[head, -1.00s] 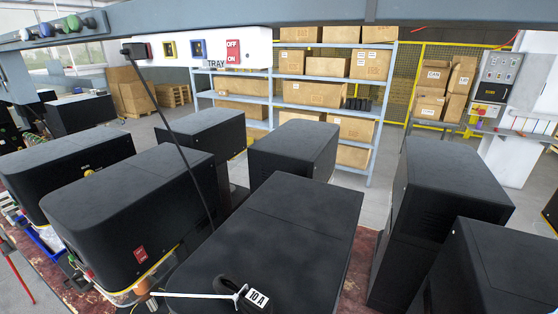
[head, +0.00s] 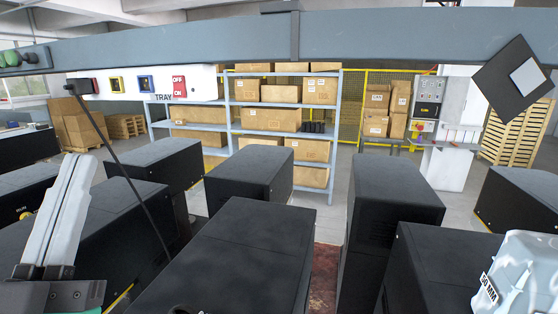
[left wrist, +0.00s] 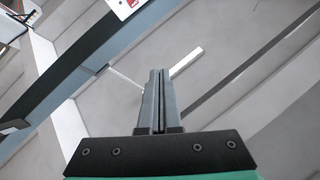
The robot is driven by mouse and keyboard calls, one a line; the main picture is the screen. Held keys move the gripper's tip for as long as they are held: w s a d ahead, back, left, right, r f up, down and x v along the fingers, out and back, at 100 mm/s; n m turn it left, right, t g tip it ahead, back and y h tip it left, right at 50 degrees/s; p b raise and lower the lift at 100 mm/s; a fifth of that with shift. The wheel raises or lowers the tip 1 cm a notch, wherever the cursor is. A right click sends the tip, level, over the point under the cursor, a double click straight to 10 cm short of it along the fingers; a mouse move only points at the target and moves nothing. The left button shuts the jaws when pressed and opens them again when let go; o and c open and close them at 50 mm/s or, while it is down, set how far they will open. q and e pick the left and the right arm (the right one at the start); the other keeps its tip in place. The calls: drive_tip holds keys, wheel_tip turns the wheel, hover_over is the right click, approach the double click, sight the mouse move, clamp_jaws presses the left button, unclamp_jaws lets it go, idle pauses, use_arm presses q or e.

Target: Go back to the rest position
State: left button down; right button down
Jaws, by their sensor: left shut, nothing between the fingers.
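My left gripper (head: 80,158) stands at the left edge of the head view, its pale grey fingers pointing up and held together with nothing between them. It is in front of the black machine housings and apart from them. In the left wrist view the fingers (left wrist: 158,72) lie side by side, shut and empty, pointing up toward the ceiling beams. My right gripper does not show in either view.
Several black housings (head: 240,255) fill the foreground. A grey overhead beam (head: 200,38) crosses above, with a switch panel (head: 140,84) below it. A pale blue labelled object (head: 525,265) is at lower right. Shelves with cartons (head: 285,121) stand behind.

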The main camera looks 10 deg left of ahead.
use_arm(q)
drive_tip(key=s+d+r+m+t+h, duration=0.15)
drive_tip(key=d+r+h, duration=0.35)
drive_tip(key=h, duration=0.5)
wheel_tip(320, 180, up, 14)
drive_tip(key=d+p, duration=0.1)
drive_tip(key=p, duration=1.4)
wheel_tip(320, 180, down, 16)
drive_tip(key=b, duration=1.5)
drive_tip(key=shift+d+t+b, duration=0.15)
drive_tip(key=shift+t+b, duration=0.2)
drive_tip(key=shift+w+f, duration=0.1)
drive_tip(key=shift+f, duration=0.05)
